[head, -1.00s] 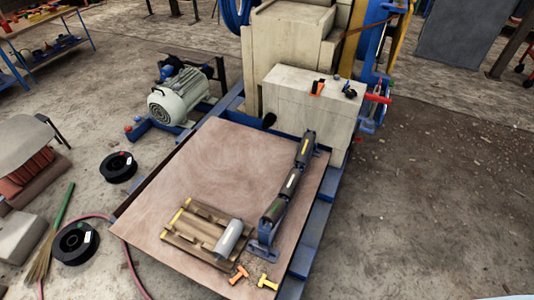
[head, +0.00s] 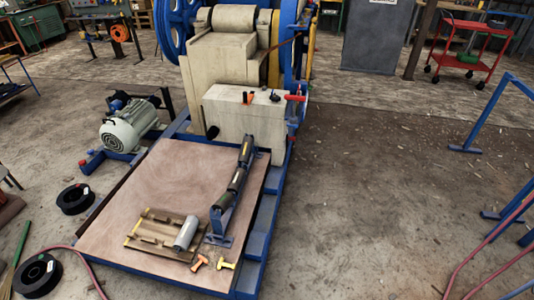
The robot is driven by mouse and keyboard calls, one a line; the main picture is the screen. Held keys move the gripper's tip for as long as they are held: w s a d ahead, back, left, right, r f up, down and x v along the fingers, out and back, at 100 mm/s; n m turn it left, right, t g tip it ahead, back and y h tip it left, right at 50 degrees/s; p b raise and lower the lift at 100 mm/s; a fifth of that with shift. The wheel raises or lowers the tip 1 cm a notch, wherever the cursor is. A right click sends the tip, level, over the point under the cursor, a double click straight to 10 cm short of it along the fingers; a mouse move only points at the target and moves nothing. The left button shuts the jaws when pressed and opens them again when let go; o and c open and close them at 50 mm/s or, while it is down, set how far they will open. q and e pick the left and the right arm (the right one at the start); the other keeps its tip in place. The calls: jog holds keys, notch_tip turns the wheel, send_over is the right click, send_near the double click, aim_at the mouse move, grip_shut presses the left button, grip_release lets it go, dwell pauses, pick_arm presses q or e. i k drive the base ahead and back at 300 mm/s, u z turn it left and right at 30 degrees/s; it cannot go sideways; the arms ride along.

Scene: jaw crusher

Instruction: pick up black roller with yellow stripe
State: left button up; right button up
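Several dark rollers sit end to end in a blue roller frame (head: 219,239) along the right side of the brown platform. The far roller (head: 246,150) has a small orange-yellow mark. The middle roller (head: 236,181) has a pale stripe, too small to tell whether it is yellow. The near roller (head: 221,203) shows a greenish mark. A grey roller (head: 186,233) without a clear stripe lies on a wooden pallet (head: 146,238) with yellow ends, left of the frame. Neither of my grippers is in view.
The brown platform (head: 165,185) is mostly clear. Orange (head: 199,262) and yellow (head: 227,265) small tools lie at its near edge. A beige block (head: 235,120) and the crusher (head: 220,60) stand behind. Black spools (head: 75,198) and a motor (head: 125,130) are left; floor at right is open.

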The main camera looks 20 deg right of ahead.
aim_at(246, 148)
jog(key=z, duration=1.5)
jog(key=i, duration=4.9)
jog(key=u, duration=4.25)
